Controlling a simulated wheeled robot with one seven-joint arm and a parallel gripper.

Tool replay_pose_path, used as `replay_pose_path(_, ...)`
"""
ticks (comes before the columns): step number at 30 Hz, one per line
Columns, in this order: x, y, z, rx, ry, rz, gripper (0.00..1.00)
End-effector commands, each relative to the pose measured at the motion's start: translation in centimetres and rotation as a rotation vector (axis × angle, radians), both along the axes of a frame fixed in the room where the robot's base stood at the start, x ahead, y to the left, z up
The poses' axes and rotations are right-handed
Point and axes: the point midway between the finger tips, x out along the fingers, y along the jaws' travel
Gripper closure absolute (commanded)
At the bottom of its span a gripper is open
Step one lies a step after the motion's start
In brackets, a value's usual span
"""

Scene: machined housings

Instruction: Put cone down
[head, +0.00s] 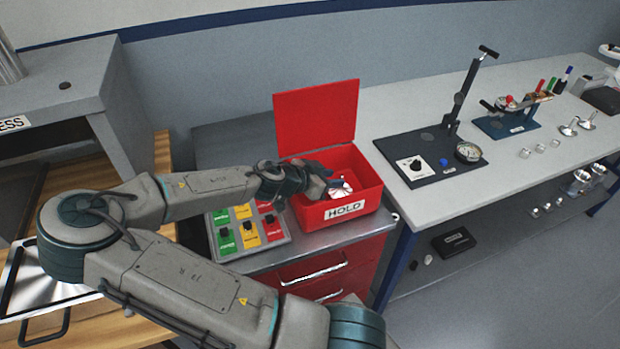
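A shiny silver piece that looks like the cone (341,189) shows inside the open red box labelled HOLD (345,211). My gripper (329,182) reaches into the box from the left, over its left wall. Its tips are right at the silver piece. The fingers are small and dark here, and I cannot tell whether they grip the piece or only stand beside it. I also cannot tell whether the piece rests on the box floor.
The box's red lid (316,115) stands raised behind it. A panel of green, yellow and red blocks (248,229) lies left of the box. On the bench to the right are a black stand with a dial (430,155), a blue fixture (507,125) and small silver parts (568,129).

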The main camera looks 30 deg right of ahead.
Motion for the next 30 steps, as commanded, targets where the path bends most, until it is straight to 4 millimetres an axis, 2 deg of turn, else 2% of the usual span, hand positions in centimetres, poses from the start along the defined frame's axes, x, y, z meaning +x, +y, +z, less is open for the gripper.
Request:
replay_pose_path(9, 0.0, 4.7, 2.4, 0.000, -0.002, 0.007, 0.69)
replay_pose_path(15, -0.1, 7.2, 3.8, 0.000, -0.002, 0.004, 0.69)
replay_pose_path(21, -0.1, 8.5, 4.6, 0.000, -0.001, 0.003, 0.69)
replay_pose_path(30, -0.2, 8.8, 4.8, 0.001, -0.001, 0.000, 0.69)
